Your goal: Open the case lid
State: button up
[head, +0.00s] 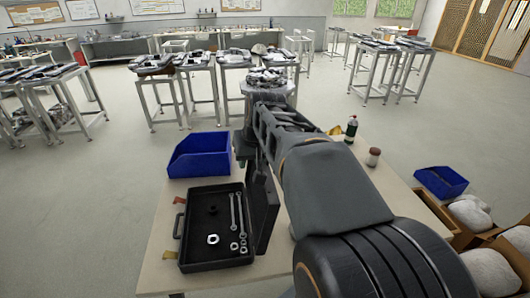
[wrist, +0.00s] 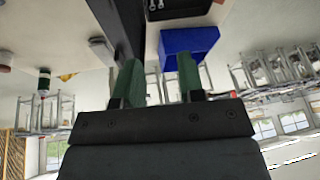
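The black case (head: 217,225) lies on the table with its lid (head: 265,215) standing up along its right side, about upright. Inside it are several wrenches (head: 236,215), a silver nut (head: 213,240) and a dark round piece. In the wrist view, which looks upside down, the lid (wrist: 120,28) is a dark panel by the left finger, and part of the case (wrist: 180,8) shows at the top. My gripper (wrist: 160,62) is open, with a gap between its green fingers and nothing seen held. I cannot tell whether the left finger touches the lid. My arm hides the fingertips in the head view.
A blue bin (head: 200,156) stands just behind the case; it also shows in the wrist view (wrist: 188,45). A dark bottle (head: 351,129) and a small brown-topped jar (head: 374,157) stand at the table's right. Another blue bin (head: 441,181) and boxes are beyond the right edge.

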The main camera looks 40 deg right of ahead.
jog(key=w+d+r+m, duration=0.2)
jog(key=d+r, duration=0.1)
jog(key=d, duration=0.8)
jog(key=shift+t, duration=0.3)
jog(key=x, duration=0.4)
jog(key=p+x, duration=0.1)
jog(key=x, duration=0.3)
jog(key=p+x, duration=0.1)
jog(key=x, duration=0.4)
jog(key=shift+w+d+r, duration=0.1)
jog(key=shift+w+d, duration=0.1)
jog(key=shift+d, duration=0.15)
jog(key=shift+c, duration=0.3)
grip_shut()
